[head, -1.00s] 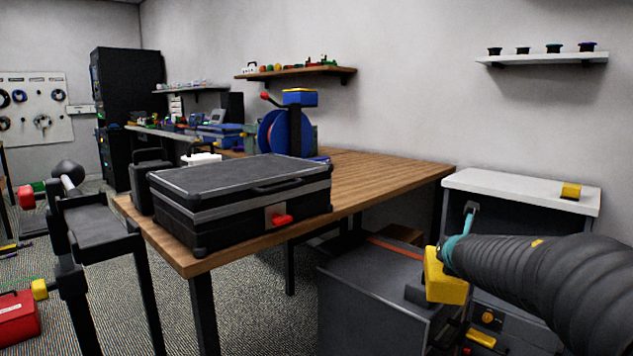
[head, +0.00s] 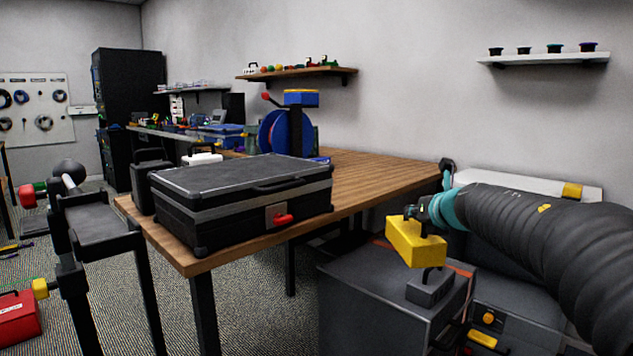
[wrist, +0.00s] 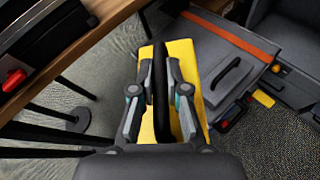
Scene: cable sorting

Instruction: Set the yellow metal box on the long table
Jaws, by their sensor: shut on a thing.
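The yellow metal box (head: 416,243) hangs from my gripper (head: 413,212) in the head view, to the right of the long table and above a grey cabinet. In the wrist view my gripper (wrist: 160,88) is shut on the box's dark handle, with the yellow box (wrist: 187,62) showing on both sides of the fingers. The long wooden table (head: 385,180) stands to the left of the box. The box is apart from the table. In the wrist view the table's edge (wrist: 75,58) is at upper left.
A black case (head: 240,190) with a red latch fills the table's near end. The table's right part is bare wood. A grey cabinet (head: 375,300) with a grey handled block (head: 428,288) stands below the box. A blue reel (head: 285,135) stands at the table's back.

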